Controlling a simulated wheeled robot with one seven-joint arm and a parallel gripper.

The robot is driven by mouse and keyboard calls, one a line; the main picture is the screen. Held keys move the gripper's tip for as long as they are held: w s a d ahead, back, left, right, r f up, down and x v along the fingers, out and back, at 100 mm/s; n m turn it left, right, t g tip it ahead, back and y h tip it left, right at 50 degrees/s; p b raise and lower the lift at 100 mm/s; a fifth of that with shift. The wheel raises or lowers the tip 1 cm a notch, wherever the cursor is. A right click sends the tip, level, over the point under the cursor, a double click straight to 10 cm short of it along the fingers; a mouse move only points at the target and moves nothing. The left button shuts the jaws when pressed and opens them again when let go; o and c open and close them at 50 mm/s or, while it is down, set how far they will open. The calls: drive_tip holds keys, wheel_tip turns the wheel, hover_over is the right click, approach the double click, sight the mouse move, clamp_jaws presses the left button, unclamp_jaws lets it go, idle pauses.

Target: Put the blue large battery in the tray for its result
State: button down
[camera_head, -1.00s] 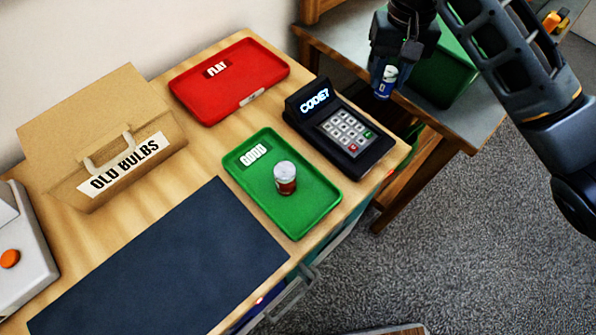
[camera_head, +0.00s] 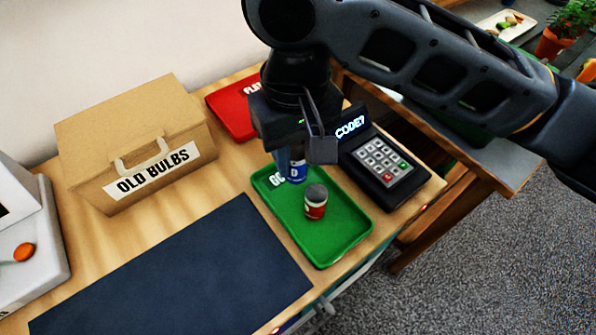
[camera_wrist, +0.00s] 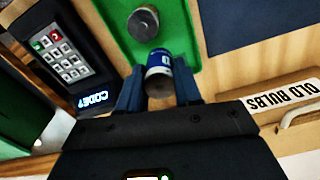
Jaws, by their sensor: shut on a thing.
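The blue large battery (camera_head: 292,165) is upright in my gripper (camera_head: 290,152), which is shut on it. In the wrist view the battery (camera_wrist: 159,66) sits between the two fingers of my gripper (camera_wrist: 158,85). The battery is over the label end of the green tray (camera_head: 345,244), marked GOOD; I cannot tell whether it touches the tray. A red and white battery (camera_head: 316,204) stands in the same tray, in front of the blue one. The red tray (camera_head: 228,110), marked FLAT, lies behind and is partly hidden by my arm.
A black keypad box (camera_head: 385,165) reading CODE? stands right of the green tray. A cardboard box (camera_head: 130,130) labelled OLD BULBS is at the left. A dark mat (camera_head: 175,285) lies in front. A grey device with an orange button (camera_head: 25,252) is at the left edge.

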sight(296, 173)
drive_tip(key=shift+f, duration=2.15)
drive_tip(key=shift+f, duration=0.1)
drive_tip(key=c, duration=0.8)
unclamp_jaws()
drive_tip(key=shift+o, duration=0.2)
wheel_tip(296, 173, up, 12)
drive_tip(key=shift+r, duration=0.15)
